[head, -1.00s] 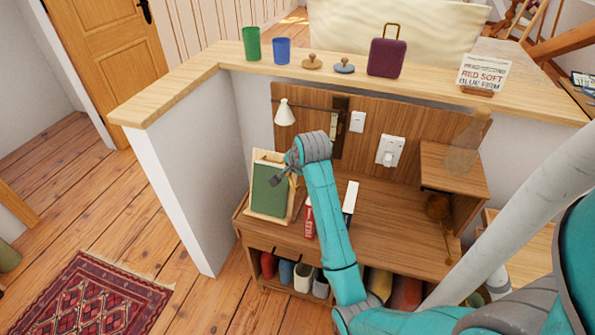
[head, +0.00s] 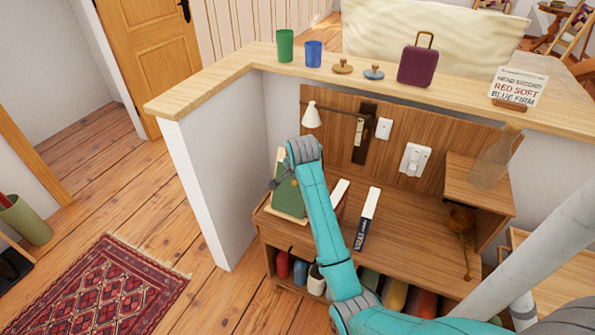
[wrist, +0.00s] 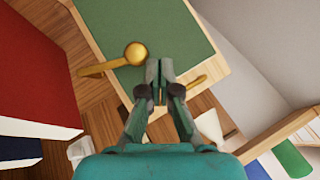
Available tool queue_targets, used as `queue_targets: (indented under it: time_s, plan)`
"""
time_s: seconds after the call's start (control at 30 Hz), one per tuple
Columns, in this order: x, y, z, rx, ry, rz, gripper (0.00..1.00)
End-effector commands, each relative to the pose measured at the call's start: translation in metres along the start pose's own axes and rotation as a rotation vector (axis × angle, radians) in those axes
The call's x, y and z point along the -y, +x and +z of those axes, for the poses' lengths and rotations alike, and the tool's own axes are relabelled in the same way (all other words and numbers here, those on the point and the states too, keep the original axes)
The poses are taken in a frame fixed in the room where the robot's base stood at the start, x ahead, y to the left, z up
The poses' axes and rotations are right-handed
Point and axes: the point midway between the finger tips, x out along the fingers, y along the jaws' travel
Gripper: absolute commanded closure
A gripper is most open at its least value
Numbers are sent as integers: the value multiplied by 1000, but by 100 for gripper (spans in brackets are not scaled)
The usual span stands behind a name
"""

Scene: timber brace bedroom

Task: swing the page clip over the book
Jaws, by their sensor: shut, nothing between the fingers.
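The green book (head: 286,197) rests on a pale wooden stand on the desk, partly hidden behind my arm. In the wrist view the book's green face (wrist: 180,25) fills the top middle. A second brass bar (wrist: 197,82) shows to the right of my fingers. My gripper (wrist: 158,65) is shut and empty, its tips over the book's lower edge. I cannot tell whether it touches the clip.
Red and dark blue books (head: 367,218) stand right of my arm. A white lamp (head: 311,115) hangs behind the green book. The ledge above holds cups, stamps and a purple case (head: 417,65). The desk's middle right (head: 410,230) is clear.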

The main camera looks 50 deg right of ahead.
Motion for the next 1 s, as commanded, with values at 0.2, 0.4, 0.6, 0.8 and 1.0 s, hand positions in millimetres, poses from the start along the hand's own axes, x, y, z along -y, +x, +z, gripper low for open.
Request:
queue_targets:
  time_s: [0.2,0.4,0.6,0.8,1.0]
  plan:
    - [-1,0,0,0,1,0,100]
    - [-9,0,-1,1,2,1,100]
    - [-15,-2,-2,1,1,-1,100]
    - [-16,-2,-2,1,1,-1,100]
    - [-14,-3,-3,0,1,-2,100]
